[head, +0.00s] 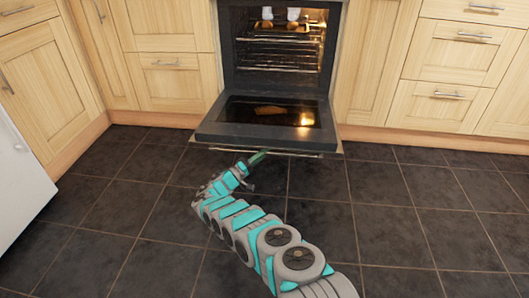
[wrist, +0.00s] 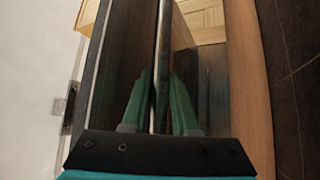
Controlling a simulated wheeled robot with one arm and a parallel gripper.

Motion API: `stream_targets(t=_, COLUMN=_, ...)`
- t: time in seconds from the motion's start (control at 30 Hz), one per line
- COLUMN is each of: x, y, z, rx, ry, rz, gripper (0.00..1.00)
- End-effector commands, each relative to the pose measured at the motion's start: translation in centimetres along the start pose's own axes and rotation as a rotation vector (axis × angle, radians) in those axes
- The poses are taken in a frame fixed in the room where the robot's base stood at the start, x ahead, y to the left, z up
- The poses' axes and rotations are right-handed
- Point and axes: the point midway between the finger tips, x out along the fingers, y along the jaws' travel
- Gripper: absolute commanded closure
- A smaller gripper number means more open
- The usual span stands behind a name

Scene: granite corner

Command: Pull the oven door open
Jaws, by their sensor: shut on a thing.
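The oven door (head: 218,131) is hinged down and lies nearly flat in front of the open oven cavity (head: 278,58). Its metal handle (head: 300,154) runs along the front edge, low over the floor. My gripper (head: 257,158) is at the handle, left of its middle. In the wrist view, the green fingers of my gripper (wrist: 158,100) are on either side of the handle bar (wrist: 162,40) and shut on it. The dark door (wrist: 112,75) is beside the bar there. The fingertips' contact is hard to see in the head view.
Wooden drawers and cupboards (head: 450,90) flank the oven on both sides. Racks and some items (head: 280,18) are inside the lit oven. A white appliance (head: 18,180) stands at the left. The dark tiled floor (head: 400,220) is clear.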

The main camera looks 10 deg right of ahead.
Motion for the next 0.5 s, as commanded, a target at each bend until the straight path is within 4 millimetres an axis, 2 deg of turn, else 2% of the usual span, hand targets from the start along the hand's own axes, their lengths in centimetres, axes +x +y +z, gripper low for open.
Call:
stream_targets(t=0.13, x=0.0, y=-0.03, z=0.0, rx=0.0, ry=0.0, rz=-0.001, gripper=1.0)
stream_targets(t=0.17, x=0.0, y=-0.03, z=0.0, rx=0.0, ry=0.0, rz=-0.001, gripper=0.72)
stream_targets(t=0.4, x=0.01, y=-0.01, z=-0.01, rx=0.0, ry=0.0, rz=-0.001, gripper=0.45)
stream_targets(t=0.5, x=0.0, y=-0.01, z=-0.02, rx=0.0, ry=0.0, rz=-0.001, gripper=0.43)
